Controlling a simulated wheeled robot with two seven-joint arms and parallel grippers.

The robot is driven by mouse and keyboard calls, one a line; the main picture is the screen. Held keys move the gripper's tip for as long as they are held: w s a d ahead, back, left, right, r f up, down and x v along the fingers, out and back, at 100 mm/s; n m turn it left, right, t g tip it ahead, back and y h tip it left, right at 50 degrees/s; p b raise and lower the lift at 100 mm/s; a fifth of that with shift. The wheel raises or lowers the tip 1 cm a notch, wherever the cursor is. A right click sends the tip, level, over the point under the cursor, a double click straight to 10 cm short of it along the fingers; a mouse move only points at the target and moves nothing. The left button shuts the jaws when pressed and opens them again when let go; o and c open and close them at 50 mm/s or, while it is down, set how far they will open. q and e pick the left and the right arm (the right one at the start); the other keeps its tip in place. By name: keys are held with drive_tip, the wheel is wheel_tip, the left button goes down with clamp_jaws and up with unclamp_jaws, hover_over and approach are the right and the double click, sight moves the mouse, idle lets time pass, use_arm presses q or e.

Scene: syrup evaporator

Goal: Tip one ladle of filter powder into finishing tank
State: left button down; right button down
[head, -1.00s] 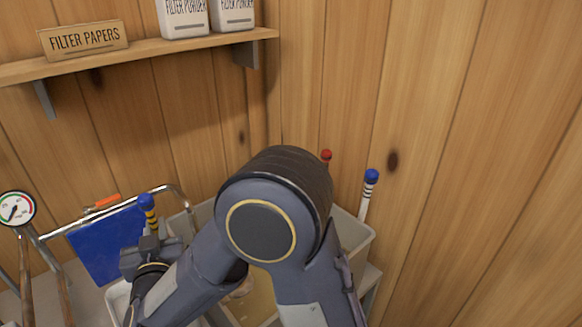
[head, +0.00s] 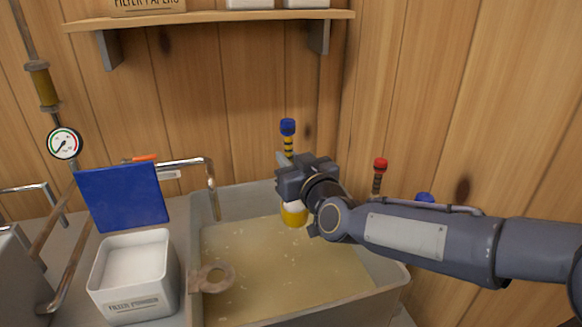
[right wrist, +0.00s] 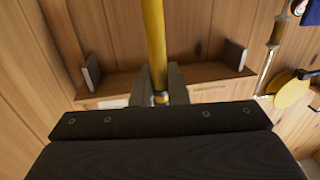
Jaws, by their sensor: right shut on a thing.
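My right gripper (head: 287,182) is shut on a ladle's yellow handle with black bands and a blue end cap (head: 288,127). The ladle's yellow cup (head: 294,216) hangs below the gripper with white powder showing in it, and looks about upright. It is over the grey finishing tank (head: 205,215), which holds amber liquid. In the right wrist view the yellow handle (right wrist: 155,40) stands between the fingers (right wrist: 160,85). The white filter powder bin (head: 165,272) stands left of the tank, with white powder inside and a blue lid (head: 122,196) raised behind it. My left gripper is out of view.
A grey ring bracket (head: 212,278) sits at the tank's left edge. A metal pipe (head: 190,163), a gauge (head: 65,143) and a wall shelf (head: 210,16) border the area.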

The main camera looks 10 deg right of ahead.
drive_tip(key=a+f+n+h+p, duration=0.1)
drive_tip(key=a+f+n+p, duration=0.3)
drive_tip(key=f+n+p, duration=0.1)
drive_tip(key=a+f+n+g+h+p, duration=0.1)
drive_tip(key=a+f+n+p, duration=0.3)
drive_tip(key=f+n, duration=0.4)
drive_tip(key=shift+a+n+h+p, duration=0.35)
drive_tip(key=shift+n+p, duration=0.1)
drive_tip(key=shift+n, duration=0.55)
drive_tip(key=shift+s, duration=0.1)
